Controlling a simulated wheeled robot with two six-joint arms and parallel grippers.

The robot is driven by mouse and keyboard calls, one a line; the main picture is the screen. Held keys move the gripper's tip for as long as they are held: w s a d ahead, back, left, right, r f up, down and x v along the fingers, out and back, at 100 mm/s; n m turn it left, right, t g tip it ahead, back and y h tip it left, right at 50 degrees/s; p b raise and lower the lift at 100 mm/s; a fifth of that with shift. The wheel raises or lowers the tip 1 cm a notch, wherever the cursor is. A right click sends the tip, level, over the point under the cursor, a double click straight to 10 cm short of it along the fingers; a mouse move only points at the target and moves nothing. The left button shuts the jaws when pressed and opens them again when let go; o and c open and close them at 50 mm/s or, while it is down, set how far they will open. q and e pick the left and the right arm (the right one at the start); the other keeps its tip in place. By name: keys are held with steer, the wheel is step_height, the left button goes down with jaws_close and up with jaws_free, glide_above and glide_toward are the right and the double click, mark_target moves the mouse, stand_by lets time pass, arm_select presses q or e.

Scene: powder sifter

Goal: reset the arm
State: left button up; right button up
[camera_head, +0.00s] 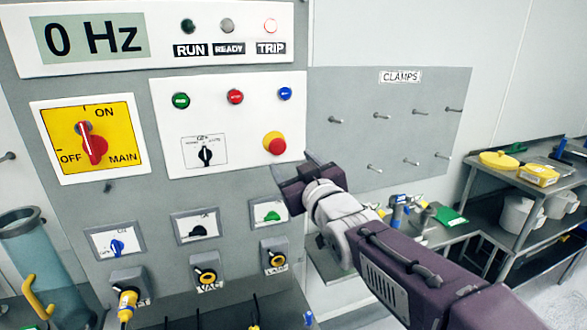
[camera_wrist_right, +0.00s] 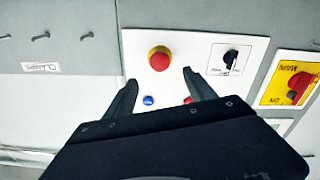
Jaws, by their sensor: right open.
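My right gripper (camera_head: 291,164) is open and empty, in front of the lower right corner of the white button panel (camera_head: 230,125). In the right wrist view its two fingers (camera_wrist_right: 160,79) point at the panel, with a gap between them. The red emergency knob on a yellow ring (camera_head: 274,143) is just above the gripper in the head view. In the right wrist view the knob (camera_wrist_right: 159,58) shows just beyond the fingertips, and the blue button (camera_wrist_right: 148,100) shows between the fingers. Contact with the knob cannot be told. My left gripper is not in view.
The display (camera_head: 95,38) reads 0 Hz, and the TRIP lamp (camera_head: 270,26) looks lit. A yellow main switch (camera_head: 70,140) is at left. A pegboard marked CLAMPS (camera_head: 430,95) and a shelf (camera_head: 475,161) are at right. Sockets (camera_head: 205,274) sit below.

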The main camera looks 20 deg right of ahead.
steer(key=shift+w, duration=0.1)
step_height(320, 180, down, 27)
steer(key=s+m+g+b, duration=0.1)
steer(key=s+g+b, duration=0.15)
steer(key=g, duration=0.45)
steer(key=s+f+m+g, duration=0.2)
steer(key=s+f+g, duration=0.7)
steer(key=s+f, duration=0.6)
steer(key=s, duration=0.4)
steer(key=shift+f+m+g, duration=0.3)
steer(key=shift+f+g, duration=0.05)
steer(key=shift+g, duration=0.05)
steer(key=shift+a, duration=0.1)
